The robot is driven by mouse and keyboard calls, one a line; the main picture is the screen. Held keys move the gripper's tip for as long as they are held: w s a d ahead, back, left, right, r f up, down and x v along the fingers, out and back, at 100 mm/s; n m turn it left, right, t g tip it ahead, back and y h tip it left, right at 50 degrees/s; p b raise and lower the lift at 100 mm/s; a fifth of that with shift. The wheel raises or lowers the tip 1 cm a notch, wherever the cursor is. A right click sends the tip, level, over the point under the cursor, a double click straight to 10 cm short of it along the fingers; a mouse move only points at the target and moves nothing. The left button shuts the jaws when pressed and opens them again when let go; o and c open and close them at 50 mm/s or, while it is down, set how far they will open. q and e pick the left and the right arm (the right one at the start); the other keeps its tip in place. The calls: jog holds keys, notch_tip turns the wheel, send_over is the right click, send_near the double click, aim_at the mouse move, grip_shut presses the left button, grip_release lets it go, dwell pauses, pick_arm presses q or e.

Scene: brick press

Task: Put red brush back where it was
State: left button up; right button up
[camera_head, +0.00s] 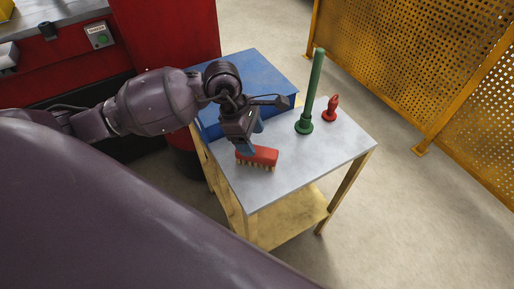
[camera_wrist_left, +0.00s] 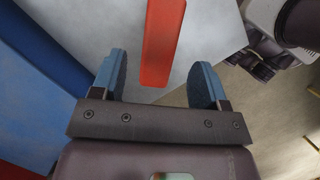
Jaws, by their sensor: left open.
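The red brush (camera_head: 257,156) lies bristles down on the grey table top (camera_head: 300,180), near its front left part. In the left wrist view the brush (camera_wrist_left: 162,45) shows as a red block lying between the lines of the two fingers, its near end close to the fingertips. My left gripper (camera_head: 249,144) is over the left end of the brush in the head view. Its blue finger pads (camera_wrist_left: 160,78) stand apart, with the brush not clamped. Whether the pads touch the brush cannot be told.
A blue box (camera_head: 262,75) takes up the table's back left. A tall green post (camera_head: 312,90) and a small red object (camera_head: 331,108) stand at the back right. The right front of the table top is clear. Yellow mesh fencing (camera_head: 400,60) stands behind.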

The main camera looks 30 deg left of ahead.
pick_arm(q)
jog(key=shift+v, duration=2.45)
jog(key=shift+d, duration=0.1)
